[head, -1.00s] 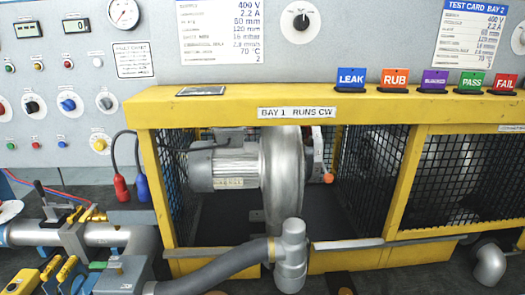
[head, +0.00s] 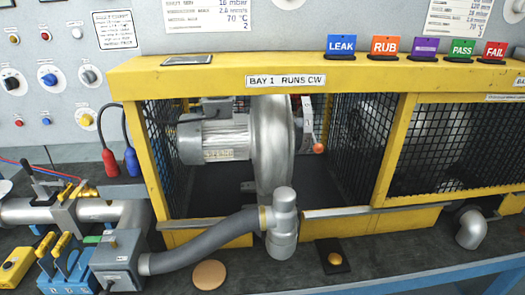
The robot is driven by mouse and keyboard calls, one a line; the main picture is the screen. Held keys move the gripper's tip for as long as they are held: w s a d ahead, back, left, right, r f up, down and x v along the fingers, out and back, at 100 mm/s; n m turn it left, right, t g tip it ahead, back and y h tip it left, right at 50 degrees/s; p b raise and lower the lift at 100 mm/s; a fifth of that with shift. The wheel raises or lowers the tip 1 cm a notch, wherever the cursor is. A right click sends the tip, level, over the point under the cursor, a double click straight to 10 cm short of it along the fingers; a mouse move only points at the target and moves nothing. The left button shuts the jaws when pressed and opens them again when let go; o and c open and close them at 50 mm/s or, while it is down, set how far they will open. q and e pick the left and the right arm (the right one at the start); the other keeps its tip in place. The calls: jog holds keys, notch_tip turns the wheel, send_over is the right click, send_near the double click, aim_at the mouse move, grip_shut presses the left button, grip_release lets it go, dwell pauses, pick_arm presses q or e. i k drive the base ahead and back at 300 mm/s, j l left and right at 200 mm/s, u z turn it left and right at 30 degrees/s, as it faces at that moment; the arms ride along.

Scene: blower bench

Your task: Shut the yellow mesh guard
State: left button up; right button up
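The yellow mesh guard (head: 255,82) stands on the bench around bay 1, with a "BAY 1 RUNS CW" label on its top beam. Black mesh (head: 162,165) shows at its left and right sides. No mesh covers the front of bay 1, so the silver blower (head: 272,145) and its motor (head: 213,140) are seen directly. A metal strip (head: 345,212) runs along the lower front edge. The bay to the right has mesh (head: 455,150) across its front. I cannot tell where a moving front panel of bay 1 sits. Neither of my grippers is in view.
A grey hose (head: 205,245) and upright pipe fitting (head: 283,225) stand in front of the bay opening. A valve assembly (head: 120,258) is at lower left. Coloured cards (head: 385,46) stand on the beam.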

aim_at(409, 100)
jog(key=z, duration=1.55)
jog(key=i+l+u, duration=0.1)
jog(key=u, duration=0.4)
jog(key=l+u, duration=0.3)
jog(key=u, duration=0.15)
jog(key=i+l+u, duration=0.2)
jog(key=l, duration=0.3)
jog(key=l+u, duration=0.2)
jog(key=l, duration=0.25)
jog(key=k, duration=0.05)
